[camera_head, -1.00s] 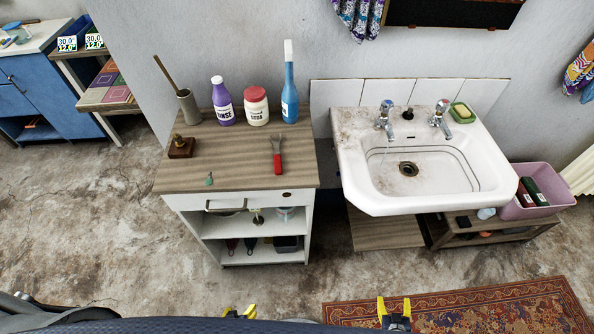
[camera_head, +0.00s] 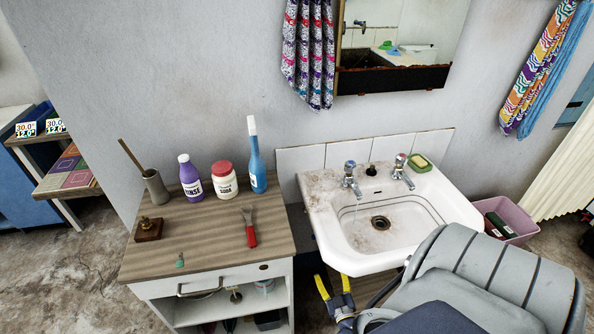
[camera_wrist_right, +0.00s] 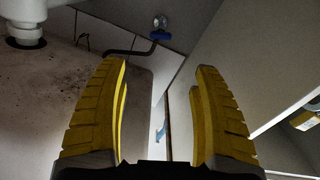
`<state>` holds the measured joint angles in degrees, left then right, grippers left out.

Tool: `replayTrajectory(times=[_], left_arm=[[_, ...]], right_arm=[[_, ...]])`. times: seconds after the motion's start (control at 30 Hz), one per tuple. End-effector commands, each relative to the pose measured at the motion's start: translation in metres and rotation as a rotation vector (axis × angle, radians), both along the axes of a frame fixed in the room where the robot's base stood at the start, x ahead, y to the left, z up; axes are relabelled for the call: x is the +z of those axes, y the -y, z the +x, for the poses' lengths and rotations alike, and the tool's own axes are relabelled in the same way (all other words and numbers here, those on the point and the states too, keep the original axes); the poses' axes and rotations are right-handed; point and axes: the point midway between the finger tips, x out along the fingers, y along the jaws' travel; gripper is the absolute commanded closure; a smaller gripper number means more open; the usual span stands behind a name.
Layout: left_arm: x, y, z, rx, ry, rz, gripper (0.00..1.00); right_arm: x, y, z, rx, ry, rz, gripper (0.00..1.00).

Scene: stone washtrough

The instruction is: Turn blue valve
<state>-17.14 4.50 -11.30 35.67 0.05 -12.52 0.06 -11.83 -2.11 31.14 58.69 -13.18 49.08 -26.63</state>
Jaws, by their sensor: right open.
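The blue valve (camera_wrist_right: 160,35) shows in the right wrist view, on a wall fitting at the top middle with a dark pipe running left from it. It is hidden in the head view. My right gripper (camera_head: 334,284) is open, low beside the front left of the white sink (camera_head: 352,260). In the right wrist view, the open yellow fingers of my right gripper (camera_wrist_right: 162,65) point toward the valve, which lies beyond the tips and between them. Nothing is between the fingers. My left gripper is out of view.
A cabinet (camera_head: 130,262) with bottles and a scraper on top stands left of the sink; its side panel (camera_wrist_right: 225,75) is close to the right finger. The sink drain (camera_wrist_right: 25,35) hangs at the wrist view's upper left. A pink bin (camera_head: 515,218) sits right.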

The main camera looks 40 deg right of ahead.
Motion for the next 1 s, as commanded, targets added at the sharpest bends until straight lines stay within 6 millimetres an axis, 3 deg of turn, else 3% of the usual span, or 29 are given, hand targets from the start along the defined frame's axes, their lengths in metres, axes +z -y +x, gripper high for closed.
replayTrajectory(times=[0.27, 1.0], left_arm=[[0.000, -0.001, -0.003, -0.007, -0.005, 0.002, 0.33], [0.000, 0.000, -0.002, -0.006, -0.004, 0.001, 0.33]], right_arm=[[0.003, 0.014, 0.020, -0.004, 0.008, -0.006, 0.33], [0.003, 0.079, 0.128, -0.004, 0.005, -0.004, 0.33]])
